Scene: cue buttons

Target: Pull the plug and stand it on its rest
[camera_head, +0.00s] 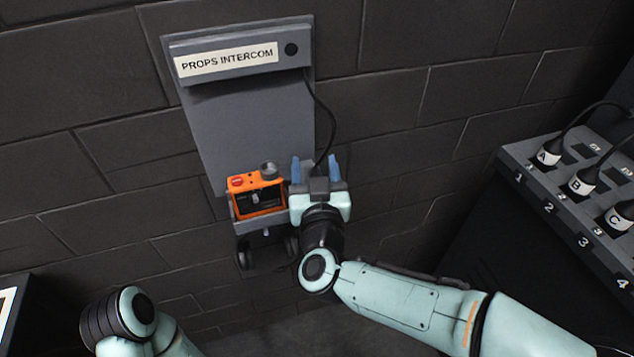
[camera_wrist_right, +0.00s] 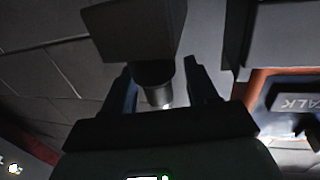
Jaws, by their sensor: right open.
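My right gripper (camera_head: 315,170) is open, with its blue fingers pointing up the wall just right of an orange box (camera_head: 259,205). A black cable (camera_head: 328,115) runs down from the wall intercom and passes behind the fingers; its lower end is hidden. In the right wrist view a dark cylinder with a pale end (camera_wrist_right: 156,84) shows between the open fingers, below a dark block (camera_wrist_right: 135,30). I cannot tell whether it is a plug or whether the fingers touch it. My left gripper is out of view.
The grey intercom plate (camera_head: 240,125) is on the dark block wall. The orange box, with a red button and grey knob (camera_head: 268,169), is close left of my right gripper. The numbered panel (camera_head: 522,178) is at far right. Bare wall lies between.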

